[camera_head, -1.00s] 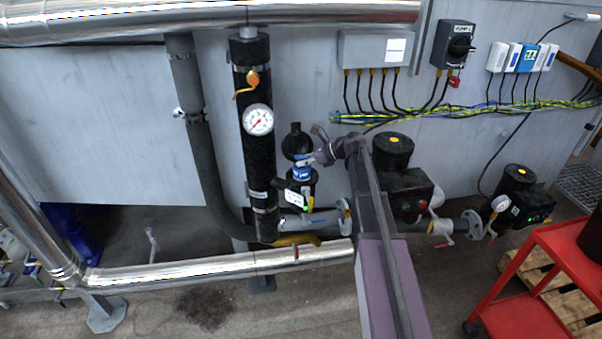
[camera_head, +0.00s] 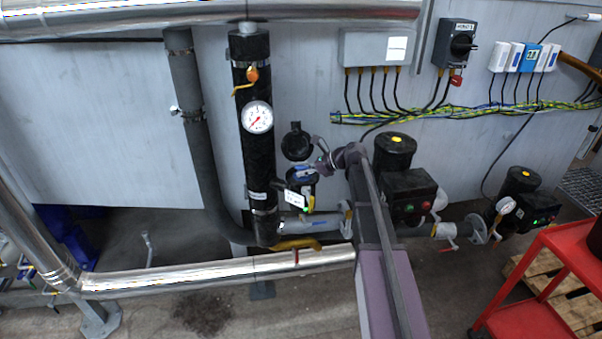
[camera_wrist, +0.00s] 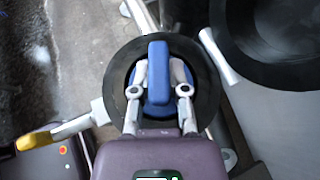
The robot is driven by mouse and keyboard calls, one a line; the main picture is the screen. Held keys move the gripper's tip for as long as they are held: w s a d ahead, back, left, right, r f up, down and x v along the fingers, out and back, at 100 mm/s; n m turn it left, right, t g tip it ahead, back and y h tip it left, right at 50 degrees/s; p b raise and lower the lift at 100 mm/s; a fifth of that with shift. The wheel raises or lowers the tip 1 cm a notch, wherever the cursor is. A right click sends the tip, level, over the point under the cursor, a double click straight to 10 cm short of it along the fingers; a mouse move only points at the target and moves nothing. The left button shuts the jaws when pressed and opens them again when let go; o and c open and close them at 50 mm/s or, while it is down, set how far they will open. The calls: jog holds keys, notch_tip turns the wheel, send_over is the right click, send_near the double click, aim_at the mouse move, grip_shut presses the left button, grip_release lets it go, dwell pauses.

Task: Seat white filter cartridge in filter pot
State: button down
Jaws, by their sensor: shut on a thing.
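The white filter cartridge shows only its blue top and upright blue grip (camera_wrist: 158,72) in the wrist view; its white body is hidden. My gripper (camera_wrist: 159,88) has one finger on each side of this grip and is shut on it. The black ring-shaped rim of the filter pot (camera_wrist: 207,82) surrounds the blue top, which appears inside the opening. How deep it sits cannot be told. In the head view, my gripper (camera_head: 306,172) is at the mouth of the filter pot (camera_head: 307,199), where a little blue shows.
A round black part (camera_head: 296,142) stands just above and behind the pot. A black pipe with a gauge (camera_head: 257,117) rises to its left. Pumps (camera_head: 405,190) stand to the right. A yellow-ended lever (camera_wrist: 35,140) is at lower left in the wrist view.

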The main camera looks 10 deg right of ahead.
jog(key=shift+f, duration=0.2)
jog(key=c, duration=0.6)
grip_release()
jog(key=shift+c, duration=0.2)
jog(key=shift+r, duration=0.2)
jog(key=shift+s+d+r, duration=0.1)
jog(key=shift+d+r, duration=0.05)
jog(key=p+v, duration=0.5)
jog(key=v, duration=0.6)
jog(key=shift+d+p, duration=0.35)
jog(key=shift+s, duration=0.15)
